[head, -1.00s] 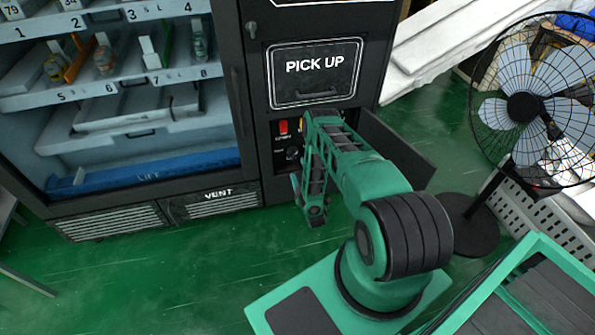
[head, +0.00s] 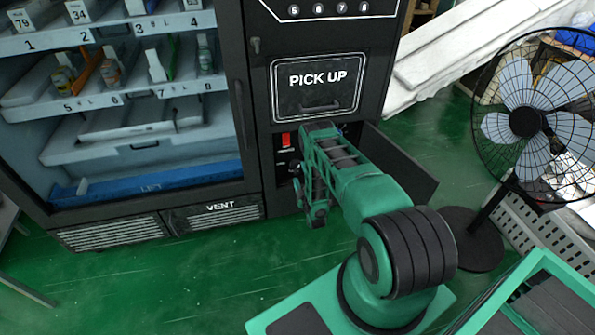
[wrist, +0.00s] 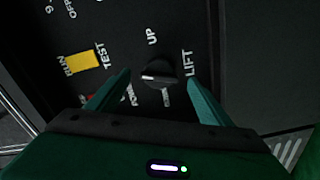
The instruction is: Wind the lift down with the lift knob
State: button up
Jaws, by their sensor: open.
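In the wrist view, the round dark lift knob (wrist: 158,72) is on the black control panel, by the printed words UP and LIFT. My gripper (wrist: 158,79) is open, with one green finger on each side of the knob. A gap shows between each finger and the knob, and I see no contact. In the head view, my arm largely covers the knob's part of the panel. The blue lift (head: 150,187) lies low inside the machine, behind the front window.
A yellow run/test switch (wrist: 82,63) is left of the knob. A red switch (head: 286,140) shows on the panel. The opened panel door (head: 402,165) stands right of my arm. A fan (head: 525,121) stands farther right. Green floor is clear before the vent (head: 213,211).

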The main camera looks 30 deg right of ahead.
aim_at(298, 169)
jog(key=shift+x, duration=2.35)
jog(key=shift+a, duration=0.1)
jog(key=c, duration=1)
